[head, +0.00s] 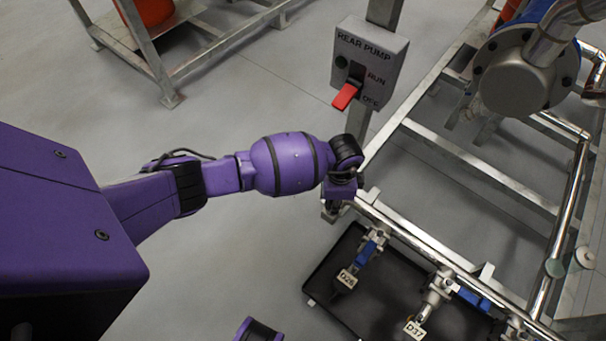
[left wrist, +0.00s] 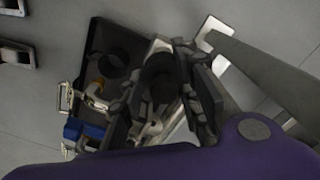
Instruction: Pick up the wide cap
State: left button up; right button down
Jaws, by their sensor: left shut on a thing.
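My left gripper (head: 338,206) is at the end of the purple arm in the head view, beside the near corner of the metal skid frame, and its fingers are mostly hidden there. In the left wrist view the left gripper (left wrist: 168,92) is shut on a dark round piece (left wrist: 160,78), which looks like the wide cap. The fingers and shadow hide much of its outline. The cap does not show in the head view. My right gripper is not in view.
A black drip tray (head: 325,272) lies on the floor below valves tagged D26 (head: 347,279) and D37 (head: 414,329). The metal skid frame (head: 435,248) runs above it. A rear pump switch box (head: 369,62) stands on a post above the gripper.

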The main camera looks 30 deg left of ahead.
pick_arm(q)
jog(key=shift+w+r, duration=0.1)
